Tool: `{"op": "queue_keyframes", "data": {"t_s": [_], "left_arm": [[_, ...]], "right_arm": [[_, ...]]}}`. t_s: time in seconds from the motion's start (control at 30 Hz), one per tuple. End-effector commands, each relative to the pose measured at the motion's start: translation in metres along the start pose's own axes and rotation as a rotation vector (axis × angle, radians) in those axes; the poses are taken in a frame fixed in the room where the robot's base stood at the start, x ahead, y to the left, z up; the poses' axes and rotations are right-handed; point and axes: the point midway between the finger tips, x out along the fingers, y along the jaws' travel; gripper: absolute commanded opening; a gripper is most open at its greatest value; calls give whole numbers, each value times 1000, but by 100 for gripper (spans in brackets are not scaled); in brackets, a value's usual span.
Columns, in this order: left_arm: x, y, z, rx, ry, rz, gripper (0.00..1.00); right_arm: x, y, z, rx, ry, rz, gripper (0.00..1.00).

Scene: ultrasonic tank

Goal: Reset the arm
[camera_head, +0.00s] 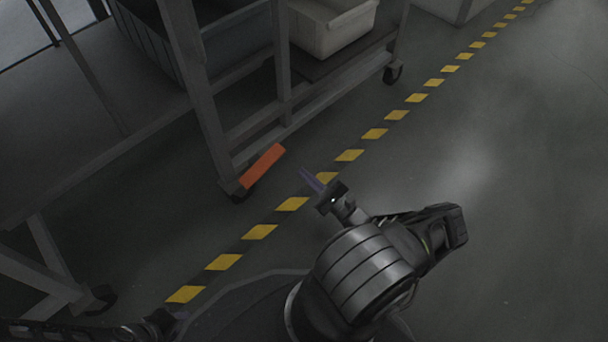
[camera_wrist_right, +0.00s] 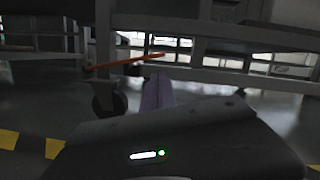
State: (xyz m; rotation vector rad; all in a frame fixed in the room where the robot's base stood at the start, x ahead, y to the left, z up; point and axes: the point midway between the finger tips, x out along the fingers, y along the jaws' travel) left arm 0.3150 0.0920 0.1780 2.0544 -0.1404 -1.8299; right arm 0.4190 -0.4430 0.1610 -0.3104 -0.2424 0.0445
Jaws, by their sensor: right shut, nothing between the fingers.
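My right arm comes up from the bottom of the head view. Its gripper (camera_head: 307,174) is a small dark body with slim purple fingers, held together with nothing between them. The fingers point up and left, over the striped floor line. In the right wrist view the purple fingers (camera_wrist_right: 158,93) show beyond the dark wrist housing, apart from the cart in front. At the bottom left of the head view, a dark part of my left arm ends in what looks like the left gripper (camera_head: 162,322). Its fingers cannot be made out.
A grey wheeled cart (camera_head: 205,100) stands at upper left, carrying a pale bin (camera_head: 335,28). An orange bar (camera_head: 262,167) juts from its near leg, close to the right gripper. A yellow-and-black line (camera_head: 292,204) crosses the floor. The floor at right is clear.

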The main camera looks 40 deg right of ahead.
Motion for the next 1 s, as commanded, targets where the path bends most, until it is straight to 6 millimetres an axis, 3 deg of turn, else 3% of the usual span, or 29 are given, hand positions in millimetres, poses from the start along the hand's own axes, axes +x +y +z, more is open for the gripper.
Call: {"op": "queue_keyframes", "data": {"t_s": [0.77, 0.87, 1.0], "left_arm": [[3, -1, -1, -1, 1, 1, 36], [3, -1, -1, -1, 1, 1, 36], [2, -2, -2, -2, 1, -2, 36]], "right_arm": [[-2, 1, -3, 2, -1, 7, 0], [4, 9, -1, 7, -1, 36, 0], [25, 46, 6, 27, 0, 164, 0]]}}
